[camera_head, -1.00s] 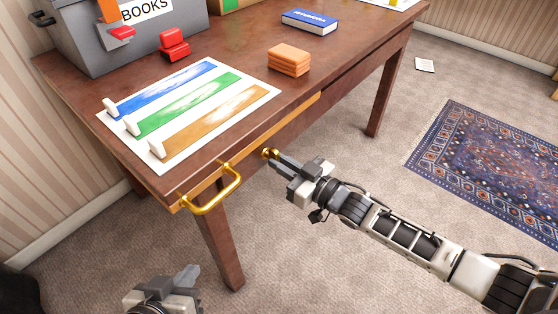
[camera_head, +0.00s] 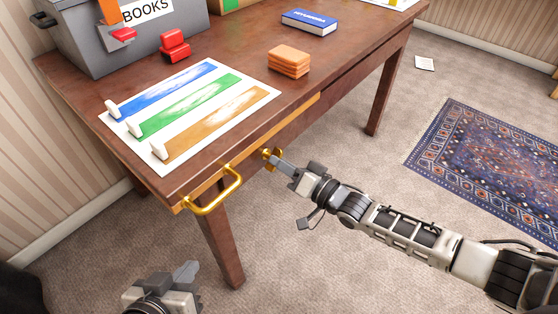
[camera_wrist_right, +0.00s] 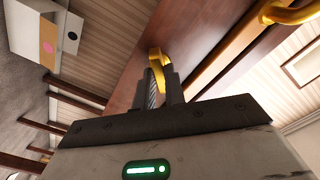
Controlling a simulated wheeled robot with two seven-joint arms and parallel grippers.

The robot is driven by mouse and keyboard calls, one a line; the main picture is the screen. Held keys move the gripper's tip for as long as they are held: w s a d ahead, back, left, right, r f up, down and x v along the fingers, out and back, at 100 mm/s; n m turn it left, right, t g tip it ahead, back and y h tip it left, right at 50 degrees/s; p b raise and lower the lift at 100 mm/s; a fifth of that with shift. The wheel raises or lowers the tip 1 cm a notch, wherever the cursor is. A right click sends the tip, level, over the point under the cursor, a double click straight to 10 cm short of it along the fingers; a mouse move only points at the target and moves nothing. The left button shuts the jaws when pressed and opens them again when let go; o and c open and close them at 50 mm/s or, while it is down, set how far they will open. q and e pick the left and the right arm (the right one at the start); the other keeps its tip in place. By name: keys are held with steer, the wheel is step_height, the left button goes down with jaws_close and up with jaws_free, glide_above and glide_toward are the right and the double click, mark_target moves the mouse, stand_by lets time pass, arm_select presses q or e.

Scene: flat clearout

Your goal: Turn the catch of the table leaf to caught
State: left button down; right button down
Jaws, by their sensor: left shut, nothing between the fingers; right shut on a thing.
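The brass catch (camera_head: 272,158) sits on the front edge of the wooden table (camera_head: 350,60), right of a brass pull handle (camera_head: 215,192) on the leaf (camera_head: 255,147). My right gripper (camera_head: 278,162) is shut on the catch. In the right wrist view, the catch (camera_wrist_right: 157,62) shows between the tips of the right gripper (camera_wrist_right: 160,80). The handle also shows at the top right of that view (camera_wrist_right: 290,12). My left gripper (camera_head: 188,271) is shut and empty, low over the carpet at the bottom left, apart from the table.
On the table are a grey BOOKS bin (camera_head: 130,38), red blocks (camera_head: 174,46), a white sheet with coloured strips (camera_head: 238,118), an orange stack (camera_head: 289,62) and a blue book (camera_head: 309,22). A patterned rug (camera_head: 490,160) lies right. Carpet in front is open.

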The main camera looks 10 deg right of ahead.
steer(key=m, duration=0.4)
steer(key=shift+m+b, duration=0.35)
steer(key=shift+m, duration=0.05)
steer(key=m+b, duration=0.1)
steer(key=m, duration=0.3)
steer(key=shift+f, duration=0.15)
steer(key=c, duration=1.3)
jaws_free()
